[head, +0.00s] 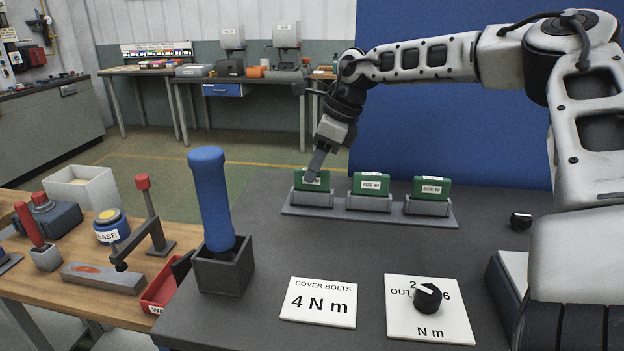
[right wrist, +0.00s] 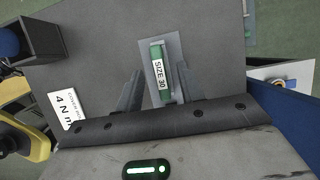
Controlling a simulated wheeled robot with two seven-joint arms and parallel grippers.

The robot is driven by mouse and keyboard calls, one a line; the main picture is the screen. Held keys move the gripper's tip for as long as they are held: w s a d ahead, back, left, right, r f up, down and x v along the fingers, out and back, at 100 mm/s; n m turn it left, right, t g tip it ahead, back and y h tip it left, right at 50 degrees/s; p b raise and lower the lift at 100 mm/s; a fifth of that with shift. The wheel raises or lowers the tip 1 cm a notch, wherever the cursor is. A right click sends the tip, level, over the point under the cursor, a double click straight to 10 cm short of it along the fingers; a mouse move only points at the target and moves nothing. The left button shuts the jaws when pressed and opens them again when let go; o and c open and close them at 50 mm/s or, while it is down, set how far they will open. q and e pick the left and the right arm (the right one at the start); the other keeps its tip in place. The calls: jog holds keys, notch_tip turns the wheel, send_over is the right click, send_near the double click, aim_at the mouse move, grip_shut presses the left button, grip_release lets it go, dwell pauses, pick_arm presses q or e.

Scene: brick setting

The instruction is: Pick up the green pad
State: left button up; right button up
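Three green pads stand upright in grey holders on a grey strip (head: 380,216) at the back of the dark table. The left pad (head: 301,184) is partly hidden by my right gripper (head: 318,168), which reaches down to it from above. In the right wrist view this pad (right wrist: 158,72) reads SIZE 30 and sits in its grey holder. My right gripper (right wrist: 158,82) is open there, its two fingers on either side of the pad with gaps. The middle pad (head: 371,183) and right pad (head: 432,189) are untouched. My left gripper is not in view.
A blue-handled tool (head: 211,195) stands in a dark box (head: 224,266). A COVER BOLTS 4 N m card (head: 319,302) and a dial plate (head: 430,322) lie in front. A wooden bench (head: 90,285) with tools is at left. The table between strip and cards is clear.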

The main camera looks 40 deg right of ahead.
jog(key=shift+x, duration=1)
jog(key=shift+c, duration=0.4)
grip_shut()
jog(key=shift+r, duration=0.1)
